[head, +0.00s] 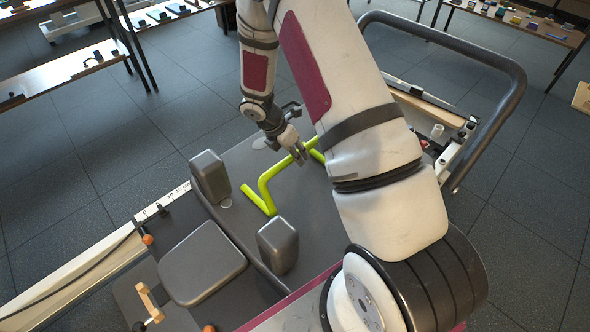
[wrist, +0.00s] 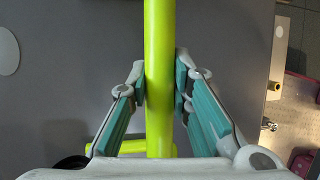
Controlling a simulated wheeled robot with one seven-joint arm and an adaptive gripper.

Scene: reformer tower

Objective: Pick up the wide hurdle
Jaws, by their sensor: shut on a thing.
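The wide hurdle (head: 265,188) is a bright yellow-green tube frame on the grey reformer carriage, just beyond the two shoulder blocks. Its foot bar lies toward the left, and its far end is partly hidden by my arm. My gripper (head: 300,156) is at the upper bar in the head view. In the wrist view, the hurdle's bar (wrist: 160,60) runs upright through the middle, between the teal pads of my gripper (wrist: 161,88). The pads are closed on both sides of the bar. A lower piece of the hurdle shows behind the left finger. I cannot tell whether its feet touch the carriage.
Two grey shoulder blocks (head: 210,177) and (head: 278,245) and a padded headrest (head: 202,264) stand near the hurdle. A white rail with a scale (head: 85,262) runs at left. A dark tubular frame (head: 490,55) rises at right. Shelves with small items (head: 70,68) stand at upper left.

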